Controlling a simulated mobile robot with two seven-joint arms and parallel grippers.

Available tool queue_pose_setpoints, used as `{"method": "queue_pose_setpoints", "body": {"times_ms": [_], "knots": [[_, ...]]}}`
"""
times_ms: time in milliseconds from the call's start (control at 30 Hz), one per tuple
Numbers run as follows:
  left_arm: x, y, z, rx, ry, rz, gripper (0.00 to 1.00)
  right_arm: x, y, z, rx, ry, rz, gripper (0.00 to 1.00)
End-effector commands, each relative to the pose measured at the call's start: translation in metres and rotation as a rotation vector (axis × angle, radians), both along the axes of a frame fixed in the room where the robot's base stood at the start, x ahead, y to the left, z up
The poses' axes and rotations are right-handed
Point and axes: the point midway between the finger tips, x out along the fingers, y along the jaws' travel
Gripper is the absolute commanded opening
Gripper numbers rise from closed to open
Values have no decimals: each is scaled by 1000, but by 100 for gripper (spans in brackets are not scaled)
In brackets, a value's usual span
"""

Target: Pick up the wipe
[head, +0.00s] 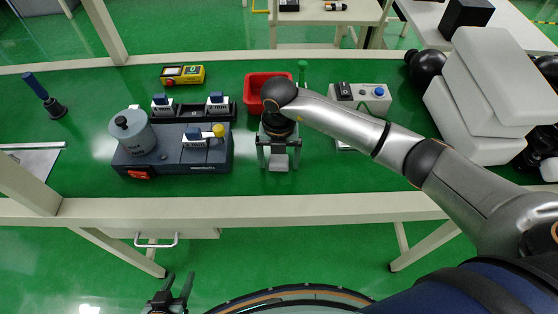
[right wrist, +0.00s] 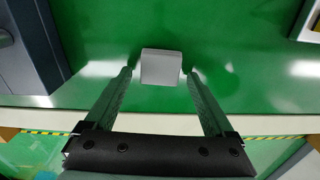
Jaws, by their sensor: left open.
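The wipe, a small pale grey block (head: 279,163), lies on the green tabletop near its front edge. It also shows in the right wrist view (right wrist: 161,67), between and just beyond the two fingertips. My right gripper (head: 280,148) points down over it. The fingers (right wrist: 160,75) are open, one on each side of the wipe, with a visible gap on both sides. How high the fingertips are above the table is hard to tell. My left gripper (head: 180,281) is open and empty, low in front of the table.
A dark grey device (head: 215,155) with a round pot (head: 132,132) stands left of the wipe. A red bin (head: 256,90) is behind my right gripper. A switch box (head: 360,98) stands to the right. A yellow meter (head: 182,75) lies at the back. The table's front rail (head: 330,207) is close by.

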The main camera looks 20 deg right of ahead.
Motion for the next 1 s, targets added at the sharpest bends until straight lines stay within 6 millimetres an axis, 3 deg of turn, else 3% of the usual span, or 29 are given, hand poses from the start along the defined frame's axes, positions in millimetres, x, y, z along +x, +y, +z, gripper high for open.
{"method": "queue_pose_setpoints", "body": {"times_ms": [67, 667, 1000], "knots": [[0, 0, 0, 0, 0, 0, 47, 0, 0, 0, 0, 0, 0, 78], [0, 0, 0, 0, 0, 0, 47, 0, 0, 1, 0, 0, -1, 11], [0, 0, -1, 0, 0, 0, 47, 0, 0, 4, 1, -1, -1, 9]]}}
